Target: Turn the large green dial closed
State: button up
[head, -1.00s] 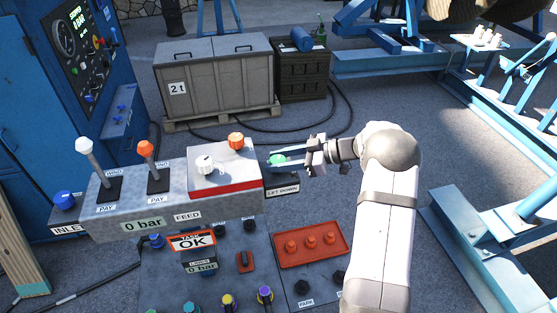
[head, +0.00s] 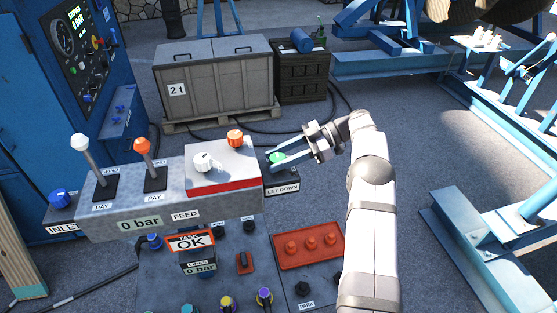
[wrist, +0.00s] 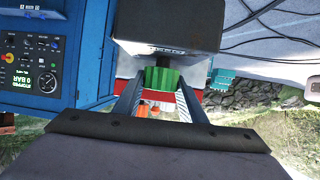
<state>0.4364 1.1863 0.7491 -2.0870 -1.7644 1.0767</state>
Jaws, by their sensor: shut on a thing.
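The large green dial (head: 278,157) sits on the dark box labelled LET DOWN (head: 283,184), at the right end of the control console. My gripper (head: 284,160) reaches in from the right, its two light blue fingers on either side of the dial. In the wrist view the ribbed green dial (wrist: 161,80) lies between the fingertips (wrist: 160,88), and the jaws are shut on it. Part of the dial is hidden by the fingers in the head view. Its turn position cannot be read.
Left of the dial, the grey console (head: 160,212) carries a white knob (head: 203,162), an orange knob (head: 235,138) and two levers. A lower panel with a red plate of buttons (head: 310,246) stands in front.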

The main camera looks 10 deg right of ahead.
aim_at(278, 158)
jog(key=shift+a+r+n+g, duration=0.1)
jog(key=shift+n+g, duration=0.3)
jog(key=shift+g, duration=0.1)
dwell(0.3)
jog(key=o, duration=1.1)
jog(key=shift+c, duration=0.2)
jog(key=shift+r+b, duration=0.45)
jog(key=shift+b, duration=0.15)
notch_tip(278, 158, up, 8)
jog(key=shift+f+p, duration=0.15)
jog(key=shift+p, duration=0.4)
jog(key=shift+r+p, duration=0.65)
jog(key=shift+r, duration=0.05)
